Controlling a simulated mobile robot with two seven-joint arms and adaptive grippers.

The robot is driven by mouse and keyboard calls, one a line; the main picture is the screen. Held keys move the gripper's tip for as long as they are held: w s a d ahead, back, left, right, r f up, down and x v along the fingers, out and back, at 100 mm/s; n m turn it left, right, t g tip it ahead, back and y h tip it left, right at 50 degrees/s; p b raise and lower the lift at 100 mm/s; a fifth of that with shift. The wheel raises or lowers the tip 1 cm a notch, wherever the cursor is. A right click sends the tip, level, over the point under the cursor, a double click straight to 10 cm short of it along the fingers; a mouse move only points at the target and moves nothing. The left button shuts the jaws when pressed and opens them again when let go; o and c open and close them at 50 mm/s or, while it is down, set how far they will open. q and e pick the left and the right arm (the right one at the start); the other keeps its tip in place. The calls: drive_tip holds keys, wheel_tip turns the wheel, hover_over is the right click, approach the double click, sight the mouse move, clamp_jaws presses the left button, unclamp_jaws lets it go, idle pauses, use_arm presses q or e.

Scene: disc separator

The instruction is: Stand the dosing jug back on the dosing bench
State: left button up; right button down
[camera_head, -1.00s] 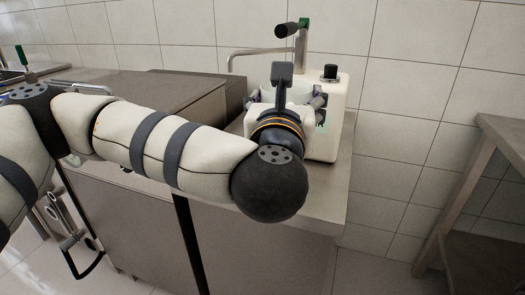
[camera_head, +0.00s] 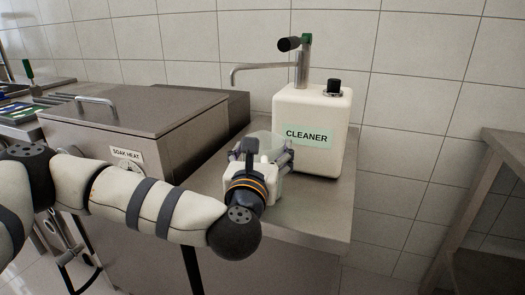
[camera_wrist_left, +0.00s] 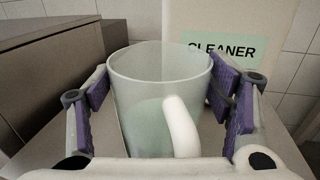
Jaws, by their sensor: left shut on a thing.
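The dosing jug is a translucent pale green cup with a white handle, seen upright in the left wrist view (camera_wrist_left: 160,68). Its rim also shows in the head view (camera_head: 266,139). My left gripper (camera_wrist_left: 166,92) is shut on the jug, with purple finger pads on both sides of it and the handle toward the wrist. In the head view my left gripper (camera_head: 264,160) is over the steel dosing bench (camera_head: 325,205), in front of the cleaner container. The jug's base is hidden, so I cannot tell whether it touches the bench. My right gripper is not in view.
The white cleaner container (camera_head: 318,112), with a black cap and a spouted pump (camera_head: 302,62), stands at the back of the bench. A steel soak-heat unit (camera_head: 135,115) is to the left. The bench's front right is bare. Another steel table (camera_head: 510,145) is far right.

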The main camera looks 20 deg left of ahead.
use_arm(q)
drive_tip(key=o, duration=1.3)
drive_tip(key=shift+c, duration=0.2)
